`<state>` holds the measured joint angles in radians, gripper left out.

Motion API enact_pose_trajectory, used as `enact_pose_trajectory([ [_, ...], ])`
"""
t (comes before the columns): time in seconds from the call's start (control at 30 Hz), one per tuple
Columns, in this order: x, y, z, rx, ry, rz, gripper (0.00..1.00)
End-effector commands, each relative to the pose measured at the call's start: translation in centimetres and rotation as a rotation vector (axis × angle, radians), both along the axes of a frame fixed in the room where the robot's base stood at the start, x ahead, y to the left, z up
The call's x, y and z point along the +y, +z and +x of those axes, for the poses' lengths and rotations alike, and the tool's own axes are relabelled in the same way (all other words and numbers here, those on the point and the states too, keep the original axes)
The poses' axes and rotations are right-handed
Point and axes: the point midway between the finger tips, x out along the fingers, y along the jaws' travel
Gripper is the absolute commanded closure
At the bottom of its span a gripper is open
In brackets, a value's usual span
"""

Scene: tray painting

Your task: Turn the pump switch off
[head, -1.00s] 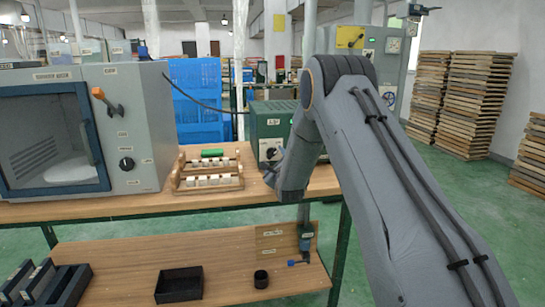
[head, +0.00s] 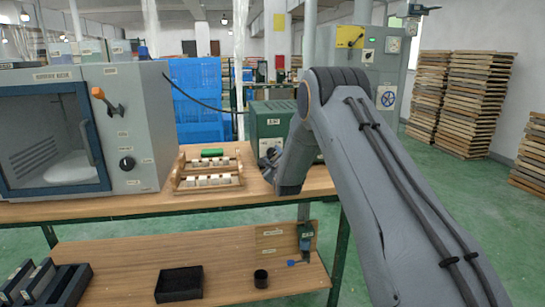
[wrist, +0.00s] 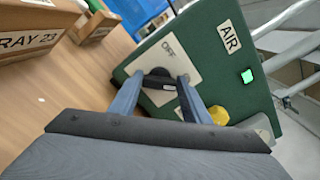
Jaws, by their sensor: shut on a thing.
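The green pump box (head: 273,108), labelled AIR, stands on the bench in the head view, partly behind my arm. In the wrist view its green front (wrist: 218,68) is tilted and close. A pale switch plate (wrist: 185,55) on it reads OFF along one edge, and the black switch knob (wrist: 160,74) sits on that plate. My gripper (wrist: 159,86) has one finger on either side of the knob and is shut on it. Other markings on the plate are hidden or too small to read. In the head view my gripper (head: 268,158) is at the box's front.
A green lamp (wrist: 248,76) is lit and a yellow knob (wrist: 218,115) sits close to my fingers. A wooden rack (head: 208,180) stands left of the box; a grey oven (head: 140,130) is further left. A lower shelf (head: 225,285) holds a black tray (head: 180,284).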

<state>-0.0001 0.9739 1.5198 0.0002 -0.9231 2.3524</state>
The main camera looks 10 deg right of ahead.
Motion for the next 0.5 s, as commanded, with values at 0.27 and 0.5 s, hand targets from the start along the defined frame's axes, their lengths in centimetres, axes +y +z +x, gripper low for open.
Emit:
enact_pose_trajectory([
  [0.27,0.05,-0.11,0.0,0.0,0.0,-0.08,0.79],
  [0.5,0.11,-0.23,0.04,-0.001,0.001,-0.257,0.79],
])
